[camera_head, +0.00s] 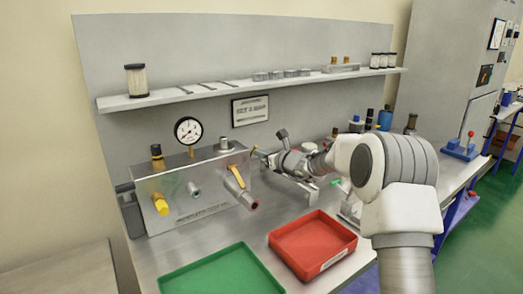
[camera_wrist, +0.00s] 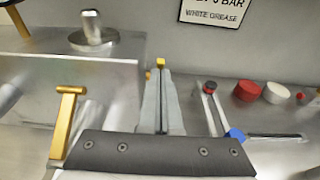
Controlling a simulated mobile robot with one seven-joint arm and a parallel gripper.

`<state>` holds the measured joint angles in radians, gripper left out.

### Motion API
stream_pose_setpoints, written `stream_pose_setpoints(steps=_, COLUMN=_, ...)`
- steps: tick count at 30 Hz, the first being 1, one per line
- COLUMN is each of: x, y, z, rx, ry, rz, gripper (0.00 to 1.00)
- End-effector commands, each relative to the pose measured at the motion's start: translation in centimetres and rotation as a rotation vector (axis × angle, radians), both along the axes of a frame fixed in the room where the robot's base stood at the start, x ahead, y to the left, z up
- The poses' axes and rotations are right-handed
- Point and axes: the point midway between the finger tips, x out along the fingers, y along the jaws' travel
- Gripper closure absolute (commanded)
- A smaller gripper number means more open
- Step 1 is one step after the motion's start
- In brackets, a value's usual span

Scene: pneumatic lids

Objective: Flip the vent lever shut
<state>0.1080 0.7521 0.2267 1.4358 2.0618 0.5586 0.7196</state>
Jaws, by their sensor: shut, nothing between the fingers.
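A grey metal block (camera_head: 190,187) with a pressure gauge on top stands on the bench. A gold lever (camera_head: 236,177) sits on its front right and also shows at the left of the wrist view (camera_wrist: 66,120). A small yellow tip (camera_wrist: 161,63) shows just beyond my fingertips in the wrist view. No readable label tells me which is the vent lever. My gripper (camera_head: 266,155) is at the block's right end, shut and empty. In the wrist view its fingers (camera_wrist: 161,85) point forward, right of the gold lever. Contact with the yellow tip is unclear.
A yellow handle (camera_head: 160,204) and a metal port (camera_head: 194,190) stick out of the block's front. A red tray (camera_head: 313,246) and a green tray (camera_head: 220,272) lie in front. A shelf (camera_head: 250,91) runs above. Small red and white caps (camera_wrist: 275,92) stand right of my fingers.

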Motion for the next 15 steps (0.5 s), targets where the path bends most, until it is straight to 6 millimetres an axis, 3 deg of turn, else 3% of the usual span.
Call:
stream_pose_setpoints(steps=1, x=0.07, y=0.08, z=0.87, rx=-0.006, ry=0.013, rz=0.001, gripper=1.0)
stream_pose_setpoints(steps=15, x=0.62, y=0.44, z=1.67, rx=-0.073, ry=0.11, rz=0.001, gripper=1.0)
